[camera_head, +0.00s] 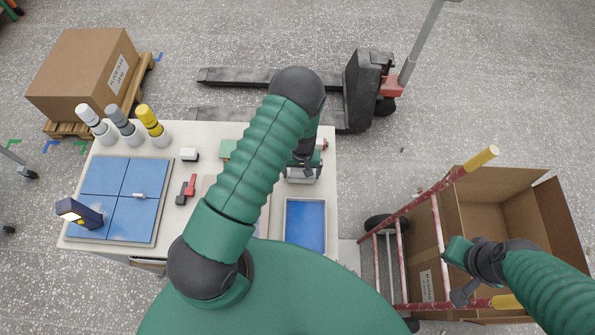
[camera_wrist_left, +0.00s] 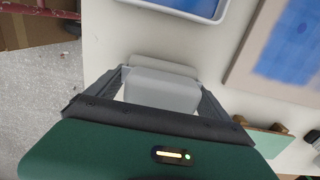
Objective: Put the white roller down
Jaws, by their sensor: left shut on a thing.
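The white roller (camera_wrist_left: 160,90) is between the two grey fingers of my left gripper (camera_wrist_left: 158,95) in the left wrist view. In the head view the white roller (camera_head: 303,179) shows as a pale piece under my left gripper (camera_head: 303,166), at the right side of the white table (camera_head: 222,136). The gripper is shut on it. I cannot tell whether the roller touches the table. My right gripper (camera_head: 458,272) is in front of the open cardboard box at the right; its fingers are not clear.
A blue paint tray (camera_head: 305,224) lies close to the roller. A blue four-part panel (camera_head: 120,195), several bottles (camera_head: 124,125) and small tools (camera_head: 187,189) occupy the table's left and middle. A red-framed cart (camera_head: 437,245) and an open box (camera_head: 500,215) stand right.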

